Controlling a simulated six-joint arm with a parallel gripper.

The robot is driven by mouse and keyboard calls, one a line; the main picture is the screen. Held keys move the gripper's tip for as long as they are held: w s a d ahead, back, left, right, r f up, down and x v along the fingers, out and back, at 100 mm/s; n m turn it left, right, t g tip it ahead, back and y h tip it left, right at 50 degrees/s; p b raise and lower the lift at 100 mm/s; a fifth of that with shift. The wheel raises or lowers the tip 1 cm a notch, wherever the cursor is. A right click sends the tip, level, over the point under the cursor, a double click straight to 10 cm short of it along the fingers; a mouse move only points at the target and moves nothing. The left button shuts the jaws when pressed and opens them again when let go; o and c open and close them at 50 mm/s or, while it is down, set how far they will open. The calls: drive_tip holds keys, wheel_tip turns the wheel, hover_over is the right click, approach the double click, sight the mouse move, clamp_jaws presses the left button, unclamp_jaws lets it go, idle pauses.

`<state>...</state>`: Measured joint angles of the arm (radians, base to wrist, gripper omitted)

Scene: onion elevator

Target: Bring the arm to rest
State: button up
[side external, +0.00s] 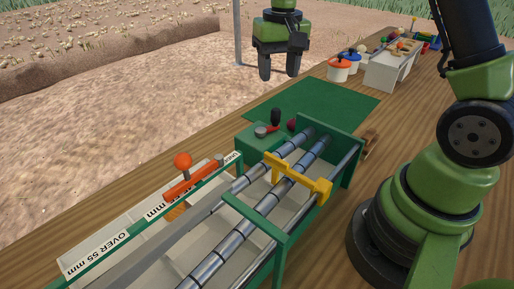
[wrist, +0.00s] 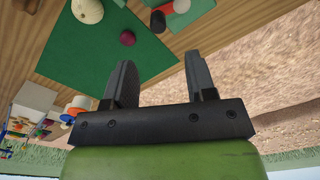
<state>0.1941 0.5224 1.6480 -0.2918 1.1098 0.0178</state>
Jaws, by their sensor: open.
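My gripper (side external: 279,72) is in the air at the top of the side external view, above the far edge of the table. Its two dark fingers are apart and nothing is between them. In the wrist view my gripper (wrist: 165,80) also shows its fingers spread and empty. Below it lie the green mat (wrist: 75,45) and the wooden table (side external: 345,118).
A green-framed roller sorter (side external: 285,235) with a yellow bar (side external: 297,178) and an orange-knobbed lever (side external: 183,161) fills the front. A dark red onion (wrist: 127,38) is near the mat's edge. Lidded pots (side external: 339,68) and a white bin (side external: 388,72) stand at the back.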

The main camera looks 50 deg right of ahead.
sight(275, 109)
drive_tip(key=shift+w+d+f, duration=0.2)
drive_tip(key=shift+d+f, duration=0.05)
drive_tip(key=shift+f, duration=4.75)
drive_tip(key=c, duration=0.7)
drive_tip(key=shift+c, duration=0.2)
drive_tip(key=shift+w, duration=0.15)
drive_tip(key=shift+w+r, duration=0.1)
drive_tip(key=shift+w, duration=0.55)
